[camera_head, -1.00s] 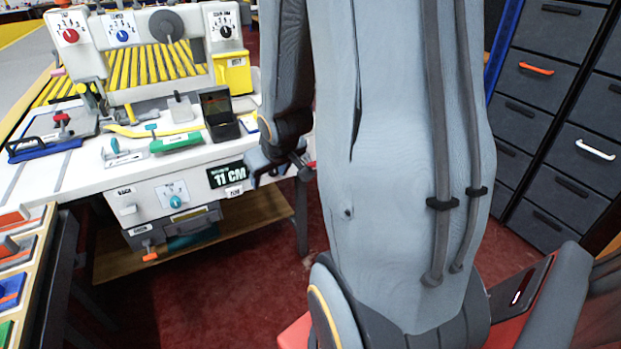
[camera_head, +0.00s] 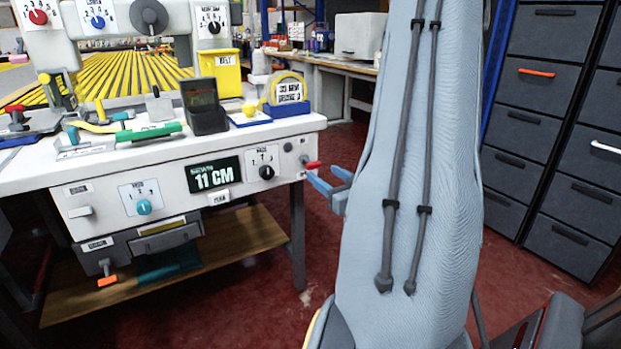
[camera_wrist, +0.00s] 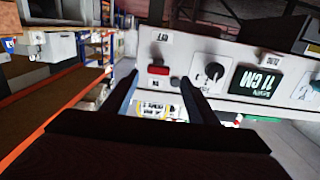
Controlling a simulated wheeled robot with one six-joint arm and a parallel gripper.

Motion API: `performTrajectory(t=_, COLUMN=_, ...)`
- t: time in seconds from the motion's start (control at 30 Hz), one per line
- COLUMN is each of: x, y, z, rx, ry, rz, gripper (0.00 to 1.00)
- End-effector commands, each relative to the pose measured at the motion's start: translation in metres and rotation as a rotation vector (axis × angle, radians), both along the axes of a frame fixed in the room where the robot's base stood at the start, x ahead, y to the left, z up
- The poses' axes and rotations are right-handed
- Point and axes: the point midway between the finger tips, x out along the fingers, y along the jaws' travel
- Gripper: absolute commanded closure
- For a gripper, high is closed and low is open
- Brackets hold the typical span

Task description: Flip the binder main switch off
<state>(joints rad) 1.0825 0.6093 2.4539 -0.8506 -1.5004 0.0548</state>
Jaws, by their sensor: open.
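The binder (camera_head: 120,170) is a white bench machine with a front panel on the left of the head view. A small red lever (camera_head: 313,165) sticks out at the panel's right end, beside a small dark round button (camera_head: 288,147). The same red lever (camera_wrist: 158,70) shows in the wrist view, where the panel appears upside down. I cannot read a label that marks it as the main switch. My gripper (camera_head: 330,178) is open and empty just right of the lever. In the wrist view its fingertips (camera_wrist: 160,80) lie either side of the lever; contact cannot be told.
A black dial (camera_head: 266,172), an 11 CM display (camera_head: 215,176) and a teal knob (camera_head: 144,207) sit on the panel. Grey drawers (camera_head: 545,90) stand at right. Red floor lies open between.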

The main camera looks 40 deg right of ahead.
Motion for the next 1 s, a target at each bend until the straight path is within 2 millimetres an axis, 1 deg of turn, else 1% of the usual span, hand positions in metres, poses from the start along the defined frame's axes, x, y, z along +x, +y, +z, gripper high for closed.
performTrajectory(t=0.07, x=0.0, y=-0.002, z=-0.002, rx=-0.001, ry=-0.016, rz=-0.001, gripper=0.47)
performTrajectory(t=0.17, x=0.007, y=-0.004, z=-0.001, rx=-0.001, ry=-0.022, rz=0.001, gripper=0.47)
performTrajectory(t=0.4, x=0.043, y=-0.012, z=-0.001, rx=-0.003, ry=-0.021, rz=0.002, gripper=0.47)
performTrajectory(t=0.5, x=0.056, y=-0.015, z=-0.001, rx=-0.003, ry=-0.021, rz=0.002, gripper=0.47)
performTrajectory(t=0.6, x=0.066, y=-0.018, z=-0.001, rx=-0.001, ry=-0.019, rz=0.0, gripper=0.47)
performTrajectory(t=0.73, x=0.072, y=-0.02, z=0.0, rx=-0.001, ry=-0.02, rz=-0.001, gripper=0.47)
performTrajectory(t=1.0, x=0.073, y=-0.02, z=0.0, rx=-0.001, ry=-0.019, rz=-0.001, gripper=0.47)
